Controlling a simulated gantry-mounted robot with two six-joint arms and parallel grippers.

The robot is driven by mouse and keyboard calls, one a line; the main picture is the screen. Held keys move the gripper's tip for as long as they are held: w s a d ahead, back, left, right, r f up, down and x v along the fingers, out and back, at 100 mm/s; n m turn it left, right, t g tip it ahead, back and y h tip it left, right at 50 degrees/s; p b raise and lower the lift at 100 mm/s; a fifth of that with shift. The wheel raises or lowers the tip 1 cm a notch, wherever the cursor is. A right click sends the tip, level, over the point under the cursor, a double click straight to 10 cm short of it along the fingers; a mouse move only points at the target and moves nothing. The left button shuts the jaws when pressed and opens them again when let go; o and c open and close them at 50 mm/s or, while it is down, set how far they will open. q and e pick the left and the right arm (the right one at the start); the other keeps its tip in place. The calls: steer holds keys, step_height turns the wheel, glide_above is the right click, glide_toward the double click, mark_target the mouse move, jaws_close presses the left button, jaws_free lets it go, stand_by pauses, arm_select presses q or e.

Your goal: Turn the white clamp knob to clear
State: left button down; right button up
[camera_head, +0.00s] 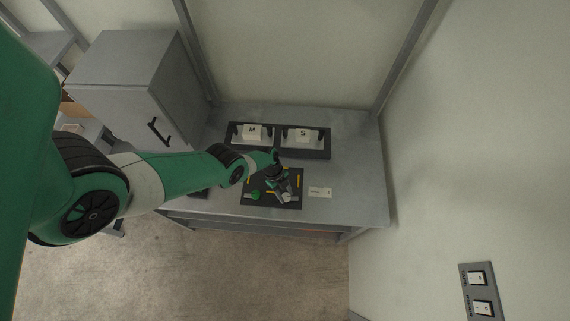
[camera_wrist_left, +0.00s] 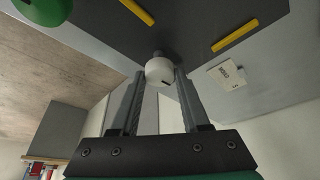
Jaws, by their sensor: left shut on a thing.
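The white clamp knob (camera_wrist_left: 159,72) sits at the edge of the dark fixture plate (camera_head: 260,201) on the grey bench. In the left wrist view it is a round white knob with a short dark mark on its face. My left gripper (camera_wrist_left: 158,80) is shut on the knob, with one finger on each side. In the head view my left gripper (camera_head: 284,194) reaches down over the right part of the plate and partly hides it, and the white knob (camera_head: 287,197) shows small at its tip. My right gripper is in neither view.
A green knob (camera_head: 256,195) and yellow bars (camera_head: 299,181) are on the plate. A white label card (camera_head: 320,192) lies to its right. A grey cabinet (camera_head: 125,85) stands left. The bench's right side is clear.

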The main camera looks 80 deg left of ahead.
arm_select(q)
steer(key=shift+m+g, duration=0.3)
steer(key=shift+m, duration=0.2)
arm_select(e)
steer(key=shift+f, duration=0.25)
arm_select(q)
steer(key=shift+c, duration=1.9)
jaws_free()
